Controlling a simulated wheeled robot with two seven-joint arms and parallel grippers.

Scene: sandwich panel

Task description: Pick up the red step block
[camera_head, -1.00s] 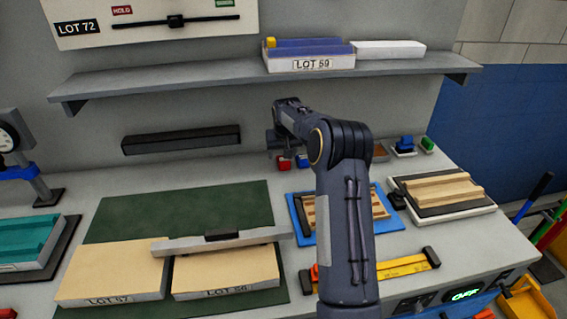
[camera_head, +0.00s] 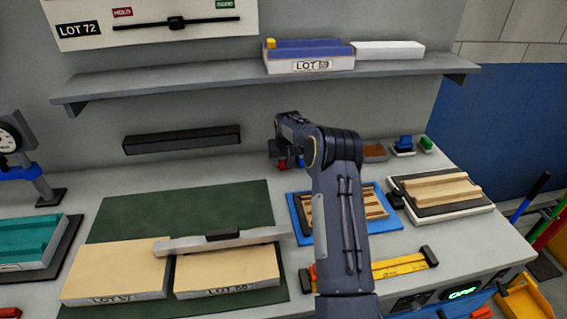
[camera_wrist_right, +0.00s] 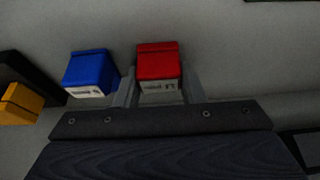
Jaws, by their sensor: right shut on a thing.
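The red step block (camera_wrist_right: 158,63) sits between the two fingers of my right gripper (camera_wrist_right: 160,88) in the right wrist view. The fingers are shut on it, one at each side, and a pale label shows on its near face. In the head view my right gripper (camera_head: 285,157) is at the back of the bench, and only a small part of the red block shows beneath it. I cannot tell whether the block still touches the bench. My left gripper is not in view.
A blue block (camera_wrist_right: 88,71) stands close beside the left finger, with a yellow block (camera_wrist_right: 20,102) farther left. The shelf (camera_head: 200,79) hangs above the back of the bench. A blue tray (camera_head: 304,228) with wooden pieces lies nearer, partly behind my right arm.

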